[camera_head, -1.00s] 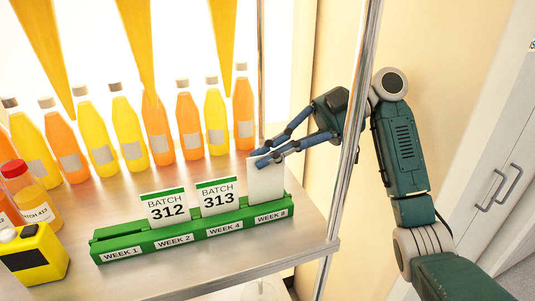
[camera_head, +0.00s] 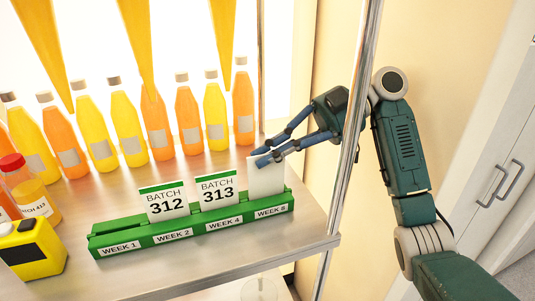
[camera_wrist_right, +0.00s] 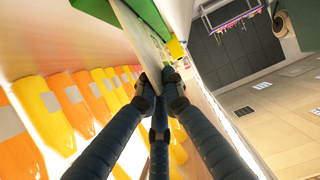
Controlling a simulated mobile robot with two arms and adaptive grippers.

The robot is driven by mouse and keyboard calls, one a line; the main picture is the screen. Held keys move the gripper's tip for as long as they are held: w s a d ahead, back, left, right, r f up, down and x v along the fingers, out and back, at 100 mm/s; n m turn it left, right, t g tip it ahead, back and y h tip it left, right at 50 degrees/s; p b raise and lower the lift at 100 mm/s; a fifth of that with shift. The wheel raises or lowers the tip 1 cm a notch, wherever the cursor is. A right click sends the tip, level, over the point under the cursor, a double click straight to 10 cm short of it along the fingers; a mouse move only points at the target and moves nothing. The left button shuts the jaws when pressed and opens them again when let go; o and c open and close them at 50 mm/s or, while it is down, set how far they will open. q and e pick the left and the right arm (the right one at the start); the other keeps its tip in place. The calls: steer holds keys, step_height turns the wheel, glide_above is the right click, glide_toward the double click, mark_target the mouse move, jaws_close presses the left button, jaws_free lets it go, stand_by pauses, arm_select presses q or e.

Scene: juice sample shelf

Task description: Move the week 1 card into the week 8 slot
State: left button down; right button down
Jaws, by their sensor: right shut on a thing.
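A blank-looking white card (camera_head: 265,177) stands upright at the week 8 end of the green card holder (camera_head: 196,228). Its lower edge meets the holder, but I cannot tell how deep it sits. My right gripper (camera_head: 262,156) is shut on the card's upper part. In the right wrist view the fingertips (camera_wrist_right: 162,84) pinch the card (camera_wrist_right: 135,25) seen nearly edge-on. The week 1 slot (camera_head: 120,237) is empty. The batch 312 card (camera_head: 166,201) stands at week 2 and the batch 313 card (camera_head: 216,190) at week 4. My left gripper is not in view.
Yellow and orange juice bottles (camera_head: 160,126) line the shelf behind the holder. A red-capped jar (camera_head: 28,190) and a yellow device (camera_head: 35,252) stand at left. A metal post (camera_head: 350,130) rises at the shelf's right edge, close to my right arm.

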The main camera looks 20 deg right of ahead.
steer(key=shift+f+b, duration=0.55)
steer(key=shift+f, duration=0.15)
steer(key=c, duration=1.8)
jaws_free()
steer(key=shift+c, duration=0.2)
steer(key=shift+r, duration=0.1)
